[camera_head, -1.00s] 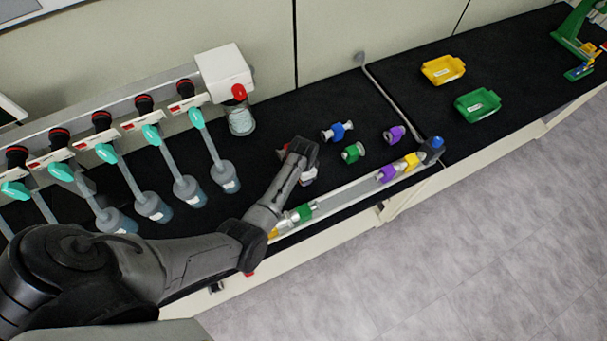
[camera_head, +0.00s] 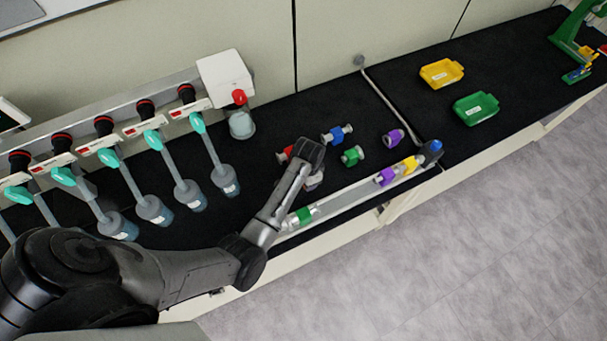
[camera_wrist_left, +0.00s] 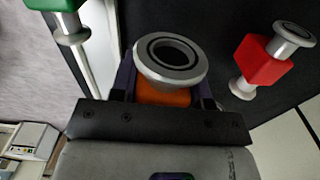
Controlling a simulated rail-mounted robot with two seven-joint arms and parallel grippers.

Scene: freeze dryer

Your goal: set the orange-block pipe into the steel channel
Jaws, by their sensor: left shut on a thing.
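The orange-block pipe (camera_wrist_left: 165,96) is between the fingers of my left gripper (camera_wrist_left: 166,90) in the left wrist view, its grey flanged end facing the camera. In the head view my left gripper (camera_head: 312,181) points down beside the far side of the steel channel (camera_head: 345,203), mostly hidden by my arm. The pipe is apart from the channel, which also shows in the left wrist view (camera_wrist_left: 101,42). The channel holds a green-block pipe (camera_head: 303,215) at its near-left part, and purple (camera_head: 384,177) and yellow (camera_head: 411,164) blocks at its right end. A bare stretch lies between them. My right gripper is not in view.
Loose red (camera_head: 284,155), blue (camera_head: 338,134), green (camera_head: 352,155) and purple (camera_head: 393,138) block pipes lie on the black bench behind the channel. Flasks on a manifold stand to the left. Yellow (camera_head: 442,72) and green (camera_head: 476,108) trays are farther right.

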